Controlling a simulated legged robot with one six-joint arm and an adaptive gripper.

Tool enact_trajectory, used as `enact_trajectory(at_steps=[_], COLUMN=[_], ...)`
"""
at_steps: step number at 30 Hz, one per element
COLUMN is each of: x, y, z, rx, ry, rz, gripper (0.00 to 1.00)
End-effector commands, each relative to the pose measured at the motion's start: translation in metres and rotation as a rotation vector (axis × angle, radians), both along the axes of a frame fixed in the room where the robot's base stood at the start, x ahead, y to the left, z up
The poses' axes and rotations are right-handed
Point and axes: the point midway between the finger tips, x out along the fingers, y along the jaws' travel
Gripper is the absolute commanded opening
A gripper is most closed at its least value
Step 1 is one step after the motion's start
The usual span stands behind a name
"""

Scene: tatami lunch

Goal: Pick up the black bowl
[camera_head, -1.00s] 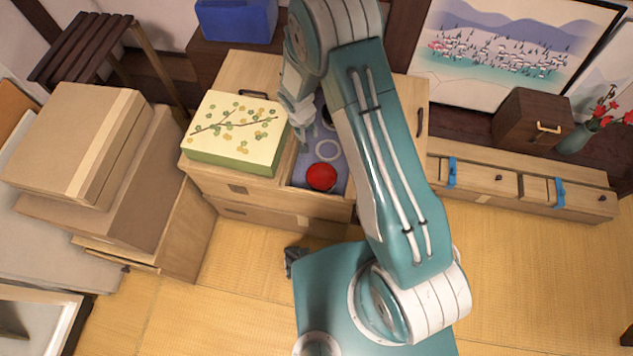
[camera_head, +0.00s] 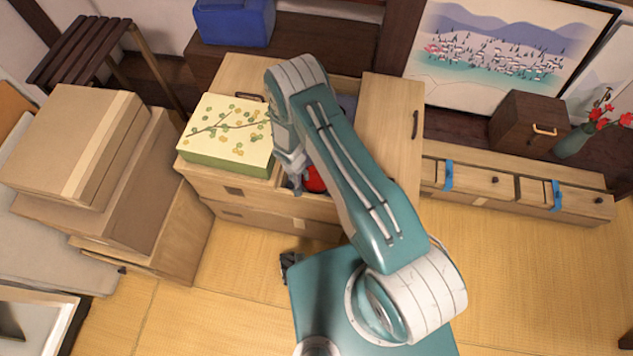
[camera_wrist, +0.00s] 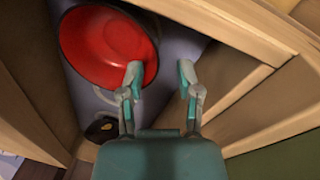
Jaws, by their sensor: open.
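A round bowl with a red inside and a dark outer edge (camera_wrist: 100,45) lies in the open drawer, at the upper left of the wrist view. In the head view its red inside (camera_head: 315,181) shows partly, with my arm covering the rest. A smaller black round thing (camera_wrist: 103,127) lies in the drawer too; I cannot tell what it is. My gripper (camera_wrist: 161,75) is open and empty at the bowl's right rim. Its left finger overlaps the rim in the picture and its right finger is outside the bowl; contact is unclear. In the head view my gripper (camera_head: 296,184) is over the drawer.
The wooden drawer walls (camera_wrist: 235,95) stand close beside my gripper. A cream and green box with a branch pattern (camera_head: 228,130) sits on the cabinet to the left. Cardboard boxes (camera_head: 75,145) are stacked farther left. The tatami floor (camera_head: 530,270) at right is clear.

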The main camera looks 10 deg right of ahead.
Motion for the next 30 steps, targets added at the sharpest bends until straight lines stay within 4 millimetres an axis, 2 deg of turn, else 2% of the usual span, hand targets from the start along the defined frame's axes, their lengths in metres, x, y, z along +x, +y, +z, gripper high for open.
enact_trajectory(at_steps=[3, 6, 10, 16, 19, 30], x=[-0.003, -0.002, -0.002, -0.002, -0.002, -0.002], y=[-0.007, -0.008, -0.009, -0.009, -0.009, -0.009], z=[-0.021, -0.033, -0.040, -0.040, -0.040, -0.040], rx=[-0.001, -0.001, -0.001, -0.001, -0.001, -0.001], ry=[0.004, 0.002, 0.001, 0.000, 0.001, 0.001], rz=[-0.002, -0.001, 0.000, 0.000, 0.000, 0.000], gripper=[0.45, 0.45, 0.45, 0.45, 0.00, 0.00])
